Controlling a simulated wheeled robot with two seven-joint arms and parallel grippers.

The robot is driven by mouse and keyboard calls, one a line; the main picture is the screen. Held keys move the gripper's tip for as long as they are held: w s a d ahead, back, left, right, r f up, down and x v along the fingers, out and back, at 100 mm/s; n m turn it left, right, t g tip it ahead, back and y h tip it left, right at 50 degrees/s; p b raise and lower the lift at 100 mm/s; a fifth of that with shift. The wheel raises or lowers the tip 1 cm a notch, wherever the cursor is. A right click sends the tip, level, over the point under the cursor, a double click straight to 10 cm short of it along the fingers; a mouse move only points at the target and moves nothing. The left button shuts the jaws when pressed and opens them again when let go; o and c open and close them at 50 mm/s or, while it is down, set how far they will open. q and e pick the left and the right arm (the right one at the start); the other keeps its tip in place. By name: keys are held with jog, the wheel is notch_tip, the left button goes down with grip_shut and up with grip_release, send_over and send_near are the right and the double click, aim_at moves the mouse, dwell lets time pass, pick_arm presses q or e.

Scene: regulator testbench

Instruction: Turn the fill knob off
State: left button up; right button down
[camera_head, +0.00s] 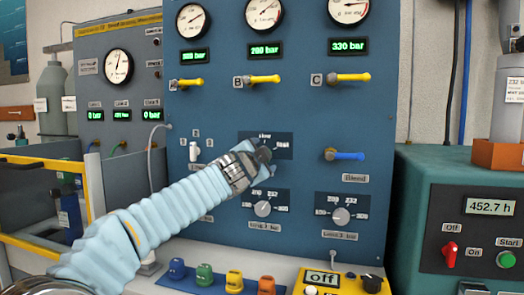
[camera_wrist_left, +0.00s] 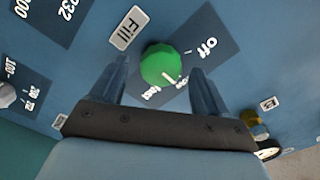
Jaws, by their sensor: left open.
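The fill knob (camera_wrist_left: 161,62) is a round green knob on the blue panel. In the left wrist view its white mark points toward the small labels at its lower right, away from the "Off" label (camera_wrist_left: 208,47). The "Fill" label (camera_wrist_left: 128,30) is beside it. My left gripper (camera_wrist_left: 160,74) is open, with one finger on each side of the knob; I cannot tell whether they touch it. In the head view my left gripper (camera_head: 262,158) is at the panel's "Slow" and "Fast" plate (camera_head: 282,139) and hides the knob. My right gripper is not in view.
A blue bleed lever (camera_head: 345,155) is right of the gripper. Yellow levers (camera_head: 262,80) and gauges (camera_head: 264,12) are above. Two grey knobs (camera_head: 263,208) sit below. A green box (camera_head: 460,210) stands at the right. Coloured blocks (camera_head: 234,281) are at the bottom.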

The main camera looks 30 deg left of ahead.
pick_arm(q)
jog(key=shift+w+a, duration=0.15)
jog(key=shift+w, duration=0.35)
jog(key=c, duration=1)
jog(key=shift+c, duration=0.2)
jog(key=shift+f, duration=0.1)
